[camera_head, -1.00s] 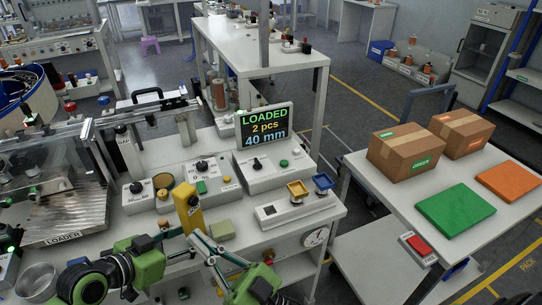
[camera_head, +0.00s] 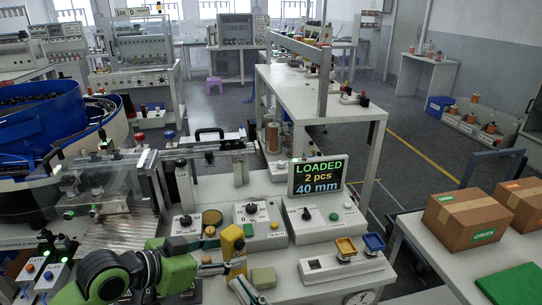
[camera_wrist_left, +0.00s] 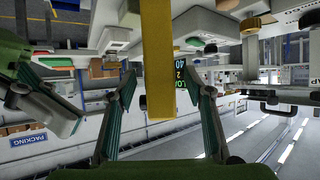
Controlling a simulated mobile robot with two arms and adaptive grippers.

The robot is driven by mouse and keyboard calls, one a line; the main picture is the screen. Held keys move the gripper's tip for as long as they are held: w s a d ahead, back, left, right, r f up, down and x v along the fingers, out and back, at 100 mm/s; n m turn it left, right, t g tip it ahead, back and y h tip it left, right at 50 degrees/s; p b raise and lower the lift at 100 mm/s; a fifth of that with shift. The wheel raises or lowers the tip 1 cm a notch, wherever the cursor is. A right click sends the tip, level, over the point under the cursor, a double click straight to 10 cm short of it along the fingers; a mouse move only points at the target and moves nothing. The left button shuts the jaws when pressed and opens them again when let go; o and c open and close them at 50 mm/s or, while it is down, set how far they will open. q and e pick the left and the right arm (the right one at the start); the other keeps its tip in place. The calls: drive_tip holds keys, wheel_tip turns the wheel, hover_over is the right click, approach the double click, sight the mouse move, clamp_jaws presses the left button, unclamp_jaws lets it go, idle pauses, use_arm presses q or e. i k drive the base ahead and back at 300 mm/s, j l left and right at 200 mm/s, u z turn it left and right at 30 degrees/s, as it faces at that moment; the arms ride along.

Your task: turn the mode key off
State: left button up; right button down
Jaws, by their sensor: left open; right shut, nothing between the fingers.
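Dark rotary knobs sit on the bench's control boxes: one on the left box (camera_head: 185,220), one on the middle box (camera_head: 252,208) and one below the display (camera_head: 307,214). Their labels are too small to read, so I cannot tell which is the mode key. My left gripper (camera_head: 212,264) is open low in front of these boxes. In the left wrist view its fingers (camera_wrist_left: 163,105) are apart, with a yellow post (camera_wrist_left: 157,60) between them in the picture; contact is unclear. My right gripper (camera_head: 240,288) is shut and empty at the bottom edge, partly cut off.
The display (camera_head: 318,176) reads LOADED, 2 pcs, 40 mm. A beige block (camera_head: 264,278) lies near the grippers. A cardboard box (camera_head: 467,217) is on the right table.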

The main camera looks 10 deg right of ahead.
sight(306, 216)
drive_tip(key=k+j, duration=0.15)
drive_tip(key=j, duration=0.15)
drive_tip(key=k+j, duration=0.15)
drive_tip(key=j, duration=0.15)
drive_tip(key=k+j, duration=0.1)
drive_tip(key=j, duration=0.25)
drive_tip(key=k+j, duration=0.15)
drive_tip(key=j, duration=0.15)
